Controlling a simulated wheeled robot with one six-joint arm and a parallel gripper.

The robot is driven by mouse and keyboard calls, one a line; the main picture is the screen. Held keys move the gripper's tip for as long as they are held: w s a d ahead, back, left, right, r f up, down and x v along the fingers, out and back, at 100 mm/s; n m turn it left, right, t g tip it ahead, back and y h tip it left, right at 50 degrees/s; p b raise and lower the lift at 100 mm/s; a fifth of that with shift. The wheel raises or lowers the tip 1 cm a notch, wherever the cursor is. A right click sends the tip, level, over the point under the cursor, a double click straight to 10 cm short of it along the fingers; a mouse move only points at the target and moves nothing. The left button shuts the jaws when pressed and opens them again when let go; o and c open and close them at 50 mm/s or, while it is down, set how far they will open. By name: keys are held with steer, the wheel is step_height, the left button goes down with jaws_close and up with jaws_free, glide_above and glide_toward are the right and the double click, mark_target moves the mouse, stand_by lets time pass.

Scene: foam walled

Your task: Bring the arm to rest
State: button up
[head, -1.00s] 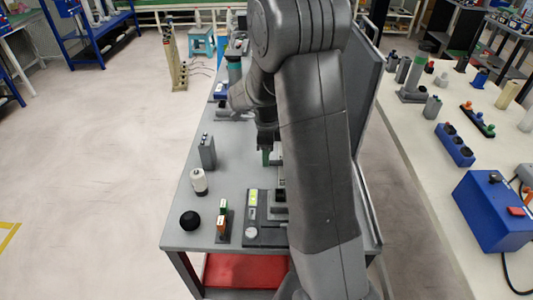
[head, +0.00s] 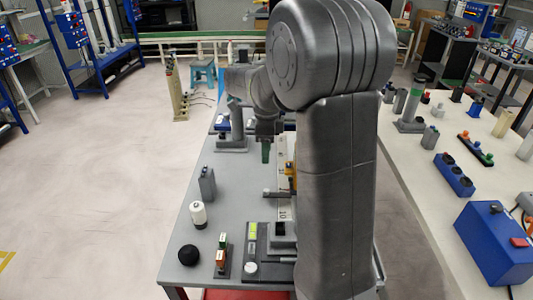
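My arm stands upright on the right side of the grey table (head: 178,245) in the head view and hides much of that side. Its forearm reaches away to the left, and my gripper (head: 266,152) points down over the far part of the table. A small green piece shows at its fingertips; I cannot tell whether it is a held thing, a finger part or something behind. The finger gap is too small to make out.
A white table (head: 420,185) with several parts and a blue box (head: 495,243) is at right. The floor at left is clear.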

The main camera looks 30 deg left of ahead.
mark_target(266, 190)
step_height(266, 190, down, 14)
steer(key=shift+s+d+r, duration=0.1)
steer(key=shift+s, duration=0.05)
stand_by(0.6)
steer(key=shift+n, duration=0.3)
steer(key=n+b, duration=0.1)
steer(key=n, duration=0.3)
steer(key=shift+n, duration=0.4)
steer(key=n, duration=0.5)
steer(key=shift+n, duration=0.3)
steer(key=n+b, duration=0.1)
steer(key=n, duration=0.4)
steer(key=shift+t, duration=0.3)
steer(key=n, duration=0.5)
steer(key=shift+b, duration=0.3)
stand_by(0.6)
